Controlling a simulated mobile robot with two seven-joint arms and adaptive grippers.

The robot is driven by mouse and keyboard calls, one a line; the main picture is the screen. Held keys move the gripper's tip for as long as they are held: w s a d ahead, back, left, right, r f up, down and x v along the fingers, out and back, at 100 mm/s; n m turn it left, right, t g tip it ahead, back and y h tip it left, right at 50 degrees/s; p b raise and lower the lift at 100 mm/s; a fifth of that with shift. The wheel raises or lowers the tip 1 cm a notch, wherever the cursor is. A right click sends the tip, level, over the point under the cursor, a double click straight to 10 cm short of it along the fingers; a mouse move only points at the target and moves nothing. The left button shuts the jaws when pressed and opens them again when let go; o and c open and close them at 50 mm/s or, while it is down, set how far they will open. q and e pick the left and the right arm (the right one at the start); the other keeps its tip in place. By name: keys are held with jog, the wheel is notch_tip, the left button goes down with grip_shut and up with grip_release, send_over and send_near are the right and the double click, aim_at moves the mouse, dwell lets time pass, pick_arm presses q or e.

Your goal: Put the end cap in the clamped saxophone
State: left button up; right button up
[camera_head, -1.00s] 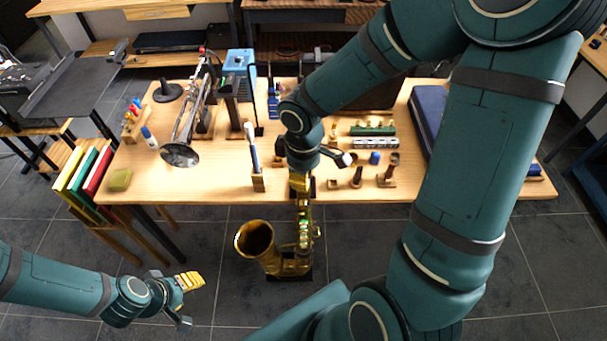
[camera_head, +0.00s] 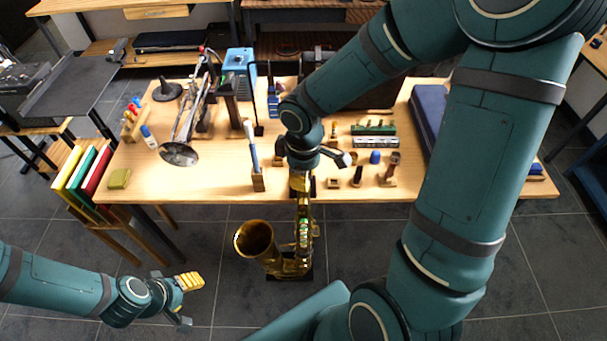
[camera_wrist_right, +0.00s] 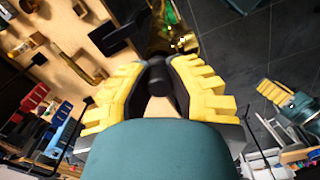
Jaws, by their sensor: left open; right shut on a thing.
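The brass saxophone (camera_head: 303,235) hangs at the table's front edge, its open bell (camera_head: 256,238) facing up; part of it also shows at the top of the right wrist view (camera_wrist_right: 178,30). My right gripper (camera_wrist_right: 157,88) has yellow fingers and is shut on a small black piece, apparently the end cap (camera_wrist_right: 156,76). It is close to the saxophone's upper end, which my right wrist largely covers in the head view. I cannot tell whether the cap touches the saxophone. My left gripper (camera_head: 188,300) is open and empty, low on the left, apart from the saxophone.
The wooden table (camera_head: 215,180) carries a trumpet-like instrument (camera_head: 182,140), a brush in a block (camera_head: 253,158), small mouthpiece-like parts (camera_head: 390,168) and a dark blue case (camera_head: 430,115). Coloured books (camera_head: 85,175) stand at the left. The floor between my left gripper and the saxophone is clear.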

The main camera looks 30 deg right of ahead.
jog(key=shift+f+b, duration=0.95)
dwell(1.5)
dwell(0.4)
jog(key=o, duration=0.8)
jog(key=shift+o, duration=0.4)
jog(key=shift+r, duration=0.1)
jog(key=shift+r+p, duration=2.55)
jog(key=shift+r, duration=0.4)
jog(key=shift+f, duration=0.1)
